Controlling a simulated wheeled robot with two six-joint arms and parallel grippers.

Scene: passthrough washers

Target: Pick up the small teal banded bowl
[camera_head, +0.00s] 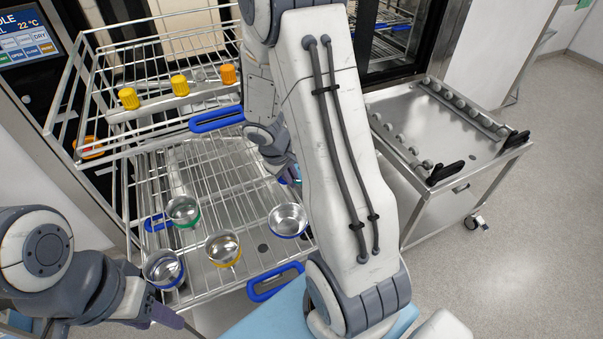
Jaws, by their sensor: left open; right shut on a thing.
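A small steel bowl with a green-teal band (183,211) stands upright on the lower wire rack. My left gripper (160,313) is open at the bottom left, below and apart from this bowl, near a blue-banded bowl (163,268). My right gripper (286,168) is over the rack, right of the green-teal bowl, and largely hidden behind my own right arm. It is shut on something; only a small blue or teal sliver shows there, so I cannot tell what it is.
A yellow-banded bowl (223,248) and another blue-banded bowl (288,220) stand on the same rack (205,180). Yellow and orange-topped items (180,86) sit on the upper rack. Blue handles (216,119) stick out. A steel cart (440,125) stands right, with clear floor beyond.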

